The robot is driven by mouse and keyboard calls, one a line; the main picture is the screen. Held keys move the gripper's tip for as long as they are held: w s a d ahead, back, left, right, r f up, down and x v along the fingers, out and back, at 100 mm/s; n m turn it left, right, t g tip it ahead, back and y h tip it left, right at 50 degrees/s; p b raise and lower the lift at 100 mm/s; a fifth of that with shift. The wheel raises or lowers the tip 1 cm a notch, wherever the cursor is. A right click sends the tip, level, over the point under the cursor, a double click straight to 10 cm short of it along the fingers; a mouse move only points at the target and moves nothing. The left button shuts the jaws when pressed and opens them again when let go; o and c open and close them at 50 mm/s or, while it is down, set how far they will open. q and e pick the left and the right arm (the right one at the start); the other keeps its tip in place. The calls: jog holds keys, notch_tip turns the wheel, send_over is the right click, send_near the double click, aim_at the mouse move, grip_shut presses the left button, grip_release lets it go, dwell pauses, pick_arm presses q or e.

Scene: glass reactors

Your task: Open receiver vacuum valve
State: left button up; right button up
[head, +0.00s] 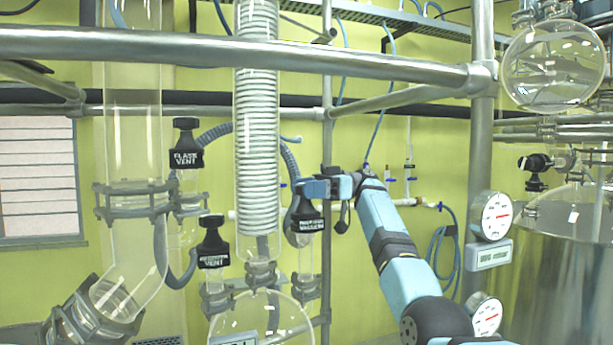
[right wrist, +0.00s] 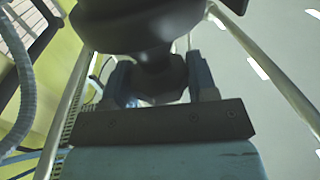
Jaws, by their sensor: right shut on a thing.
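The receiver vacuum valve has a black handle with a white label (head: 308,224), which sits above the glass neck right of the coiled condenser. My right gripper (head: 316,188) reaches it from the right at the top of this handle. In the right wrist view the gripper (right wrist: 160,85) has its two fingers on either side of a dark knob (right wrist: 155,72), shut on it. The label is partly readable. How far the valve is turned cannot be told. My left gripper is in neither view.
The receiver vent valve (head: 213,243) and the flask vent valve (head: 186,145) stand to the left. A thick metal rail (head: 230,52) crosses in front. A coiled glass condenser (head: 257,130) stands beside the valve. Round gauges (head: 496,216) are on the right.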

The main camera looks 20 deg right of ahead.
jog(key=shift+n+g+p, duration=0.5)
jog(key=shift+g, duration=0.3)
jog(key=shift+f, duration=0.1)
jog(key=o, duration=0.8)
jog(key=shift+c, duration=0.2)
jog(key=shift+o, duration=0.8)
